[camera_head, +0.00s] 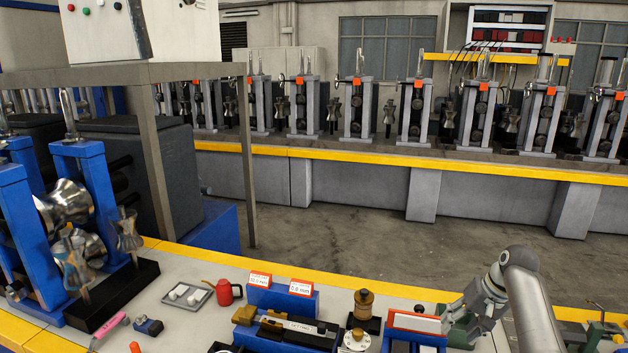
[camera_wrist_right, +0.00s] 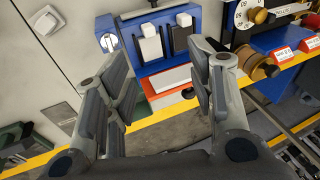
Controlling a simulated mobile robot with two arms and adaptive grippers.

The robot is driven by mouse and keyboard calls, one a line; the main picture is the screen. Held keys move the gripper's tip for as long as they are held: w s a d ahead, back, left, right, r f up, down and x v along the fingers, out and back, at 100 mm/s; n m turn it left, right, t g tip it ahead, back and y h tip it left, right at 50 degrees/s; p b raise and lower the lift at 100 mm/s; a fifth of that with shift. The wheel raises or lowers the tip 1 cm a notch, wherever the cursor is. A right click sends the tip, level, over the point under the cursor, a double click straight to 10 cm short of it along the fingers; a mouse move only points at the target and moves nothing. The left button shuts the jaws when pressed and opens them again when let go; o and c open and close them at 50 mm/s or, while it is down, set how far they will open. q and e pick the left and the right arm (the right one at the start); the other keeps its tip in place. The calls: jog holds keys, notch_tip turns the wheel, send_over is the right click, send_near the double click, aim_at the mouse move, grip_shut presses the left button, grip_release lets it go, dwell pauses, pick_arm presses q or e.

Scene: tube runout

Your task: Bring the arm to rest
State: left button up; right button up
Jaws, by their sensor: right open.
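My right gripper (camera_head: 462,320) is at the lower right of the head view, over the grey bench top (camera_head: 190,320), beside a blue block with an orange-edged white card (camera_head: 415,324). In the right wrist view the gripper (camera_wrist_right: 162,62) has its two fingers well apart, with nothing held between them. Past the fingers, a blue holder (camera_wrist_right: 172,75) with white and dark upright pieces shows; the gap between the fingers frames part of it. My left gripper is not in view.
A brass spool-like part (camera_head: 363,302) stands left of the blue block. A red can (camera_head: 225,292) and a small tray (camera_head: 187,294) sit farther left. A blue roller stand (camera_head: 88,175) rises at the left. Behind the bench is open floor (camera_head: 330,232).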

jog(key=s+a+f+n+h, duration=0.1)
jog(key=s+a+f+n, duration=0.15)
jog(key=s+f, duration=0.5)
jog(key=s+a+f+n+h, duration=0.1)
jog(key=s+a+f+h, duration=0.15)
jog(key=s+f, duration=0.55)
jog(key=s+a+r+n, duration=0.1)
jog(key=s+a+r, duration=0.15)
jog(key=s, duration=0.55)
jog(key=s+a+r+t, duration=0.1)
jog(key=s+a, duration=0.3)
jog(key=s, duration=0.4)
jog(key=s+a+r+n, duration=0.1)
jog(key=s+a+r, duration=0.15)
jog(key=s, duration=0.65)
notch_tip(320, 180, down, 26)
jog(key=g+b, duration=0.1)
pick_arm(q)
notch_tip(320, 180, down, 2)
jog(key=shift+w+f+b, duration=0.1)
jog(key=shift+b, duration=0.45)
pick_arm(e)
jog(key=s+d+f+g, duration=0.1)
jog(key=s+d+f, duration=0.1)
jog(key=s+f, duration=1.5)
notch_tip(320, 180, down, 2)
jog(key=shift+s+d+f+g, duration=0.25)
jog(key=shift+s+d+g, duration=0.05)
jog(key=shift+d, duration=0.1)
